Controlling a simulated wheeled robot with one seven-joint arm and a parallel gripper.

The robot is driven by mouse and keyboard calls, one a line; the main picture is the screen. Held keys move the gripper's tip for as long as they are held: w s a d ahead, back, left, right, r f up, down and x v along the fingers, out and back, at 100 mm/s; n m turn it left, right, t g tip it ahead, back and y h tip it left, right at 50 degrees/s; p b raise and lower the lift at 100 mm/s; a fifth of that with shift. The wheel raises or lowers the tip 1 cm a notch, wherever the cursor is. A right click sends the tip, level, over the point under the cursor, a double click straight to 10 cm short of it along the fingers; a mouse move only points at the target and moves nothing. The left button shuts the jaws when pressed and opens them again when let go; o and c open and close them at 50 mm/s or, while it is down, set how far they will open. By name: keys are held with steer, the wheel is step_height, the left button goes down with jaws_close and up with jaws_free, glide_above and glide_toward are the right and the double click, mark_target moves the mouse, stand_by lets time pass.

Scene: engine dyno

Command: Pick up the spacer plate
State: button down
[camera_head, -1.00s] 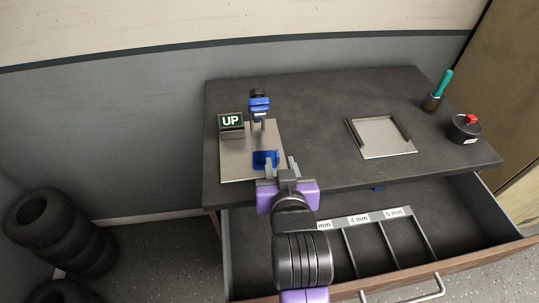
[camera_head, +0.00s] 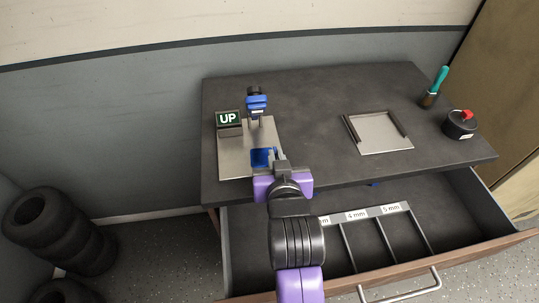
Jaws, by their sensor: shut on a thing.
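A small blue flat piece (camera_head: 262,157), which I take for the spacer plate, is at the front of a grey metal base plate (camera_head: 236,162) on the dark bench. My gripper (camera_head: 276,160) is shut on this blue piece, at its right side as seen in the head view. The fingers partly hide the grip. I cannot tell whether the piece touches the base plate. A blue and black gauge-like device (camera_head: 257,104) stands at the back of the base plate, beside a display (camera_head: 228,119) reading "UP".
An open drawer (camera_head: 460,213) below the bench has dividers with labels, including "4 mm" and "5 mm". A square tray (camera_head: 381,148), a black round device with a red top (camera_head: 460,124) and a teal-handled brush (camera_head: 438,84) are on the right. The middle of the bench is clear.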

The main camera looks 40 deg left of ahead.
step_height(320, 180, up, 20)
steer(key=b, duration=0.1)
stand_by(0.5)
